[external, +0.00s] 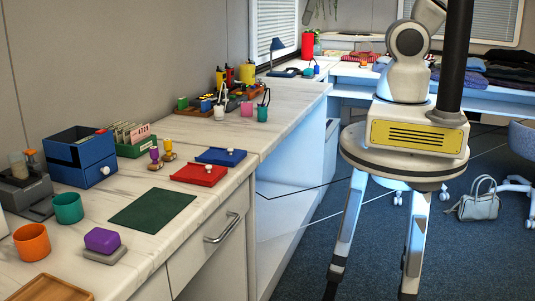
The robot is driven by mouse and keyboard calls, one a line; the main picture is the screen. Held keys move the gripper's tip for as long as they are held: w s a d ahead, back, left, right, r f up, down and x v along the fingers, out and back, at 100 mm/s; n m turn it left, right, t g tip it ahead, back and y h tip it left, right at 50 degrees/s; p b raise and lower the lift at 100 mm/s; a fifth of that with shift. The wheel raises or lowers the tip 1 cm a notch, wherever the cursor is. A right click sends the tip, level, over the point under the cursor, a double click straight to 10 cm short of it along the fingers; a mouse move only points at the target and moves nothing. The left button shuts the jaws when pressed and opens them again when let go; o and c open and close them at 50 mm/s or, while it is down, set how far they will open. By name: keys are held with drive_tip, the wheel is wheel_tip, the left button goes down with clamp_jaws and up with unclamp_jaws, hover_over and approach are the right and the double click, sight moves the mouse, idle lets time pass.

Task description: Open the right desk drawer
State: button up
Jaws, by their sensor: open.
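A pale desk drawer (195,253) with a curved metal handle (222,228) is in the front of the near counter (150,225), below its edge. Its front looks flush with the cabinet, so it appears shut. Another pale front panel (152,288) is to its left, cut off by the bottom of the picture. I cannot tell for sure which front counts as the right drawer. My arm rises out of the top of the picture. My gripper is not in view, and nothing of mine touches the handle.
On the counter are a dark green mat (152,208), a red tray (200,174), a blue tray (221,156), a blue drawer box (82,156) and cups. A white handbag (479,202) lies on the carpet (385,255) at right. Floor before the drawer looks clear.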

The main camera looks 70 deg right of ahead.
drive_tip(key=w+a+f+n+g+h+b, duration=0.4)
drive_tip(key=w+a+f+n+b, duration=0.25)
drive_tip(key=f+n, duration=0.4)
drive_tip(key=n+t+h+b, duration=0.3)
drive_tip(key=n+h+b, duration=0.5)
drive_tip(key=n, duration=0.7)
hover_over(229, 226)
drive_tip(key=s, duration=0.3)
wheel_tip(229, 226, down, 22)
drive_tip(key=s+a+f+n+t+h+b, duration=0.1)
drive_tip(key=s+a+f+n+t+b, duration=0.15)
drive_tip(key=a+f+n+t, duration=0.35)
drive_tip(key=s+a+f+n+t+b, duration=0.15)
drive_tip(key=s+f+n, duration=0.25)
drive_tip(key=f, duration=0.4)
drive_tip(key=s+a+f+n+t+h+b, duration=0.1)
drive_tip(key=s+a+f+n+t+b, duration=0.15)
drive_tip(key=a+f+n, duration=0.4)
drive_tip(key=w+d, duration=0.4)
drive_tip(key=w+d+r+m, duration=0.1)
drive_tip(key=w+d, duration=0.3)
drive_tip(key=d, duration=0.1)
drive_tip(key=w+d+m+b, duration=0.1)
drive_tip(key=w+d, duration=0.3)
drive_tip(key=d, duration=0.1)
drive_tip(key=shift+r+t, duration=0.15)
drive_tip(key=shift+t, duration=0.15)
drive_tip(key=shift+c, duration=0.2)
clamp_jaws()
